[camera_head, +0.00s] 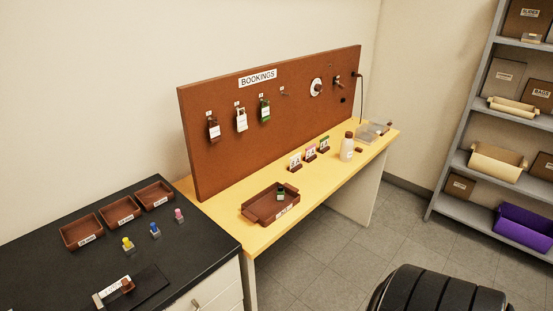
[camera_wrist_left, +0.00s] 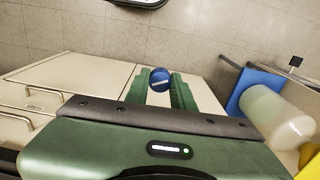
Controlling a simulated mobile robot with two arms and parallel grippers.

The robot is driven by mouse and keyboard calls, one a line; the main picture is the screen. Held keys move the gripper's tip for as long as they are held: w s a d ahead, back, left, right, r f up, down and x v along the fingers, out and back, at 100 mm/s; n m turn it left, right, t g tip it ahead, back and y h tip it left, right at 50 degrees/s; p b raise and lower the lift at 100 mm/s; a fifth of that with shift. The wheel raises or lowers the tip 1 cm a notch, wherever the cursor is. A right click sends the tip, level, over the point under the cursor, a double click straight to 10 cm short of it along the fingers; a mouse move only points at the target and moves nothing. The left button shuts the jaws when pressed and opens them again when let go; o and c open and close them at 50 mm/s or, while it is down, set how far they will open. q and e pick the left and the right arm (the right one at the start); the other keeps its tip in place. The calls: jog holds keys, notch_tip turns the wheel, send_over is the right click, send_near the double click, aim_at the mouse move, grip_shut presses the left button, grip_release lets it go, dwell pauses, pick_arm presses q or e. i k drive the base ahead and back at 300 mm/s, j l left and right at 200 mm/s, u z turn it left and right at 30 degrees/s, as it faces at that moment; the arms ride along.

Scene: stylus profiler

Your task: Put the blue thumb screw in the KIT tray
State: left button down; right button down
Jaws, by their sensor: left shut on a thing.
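In the left wrist view my left gripper (camera_wrist_left: 160,88) is shut on a blue round-headed piece (camera_wrist_left: 160,75) with a pale slot line, which looks like the blue thumb screw. Its green fingers lie on either side of it. Neither gripper shows in the head view. A brown tray (camera_head: 247,209) with a white label at its front sits on the yellow bench (camera_head: 262,235). A small dark green item (camera_head: 280,194) with a pale part is in it. The label is too small to read, so I cannot tell whether this is the KIT tray.
The black counter (camera_head: 205,240) holds three small brown trays (camera_head: 66,241) and small yellow (camera_head: 128,244), blue (camera_head: 155,231) and pink (camera_head: 179,216) pieces. A white bottle (camera_head: 347,150) stands farther along the bench. A black chair (camera_head: 440,292) is at the lower right.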

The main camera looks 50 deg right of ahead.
aim_at(262, 212)
jog(key=i+l, duration=0.1)
jog(key=l, duration=0.45)
jog(key=i+l, duration=0.1)
jog(key=l, duration=1)
jog(key=i+l, duration=0.15)
jog(key=l, duration=0.35)
jog(key=i+l, duration=0.1)
jog(key=l, duration=0.45)
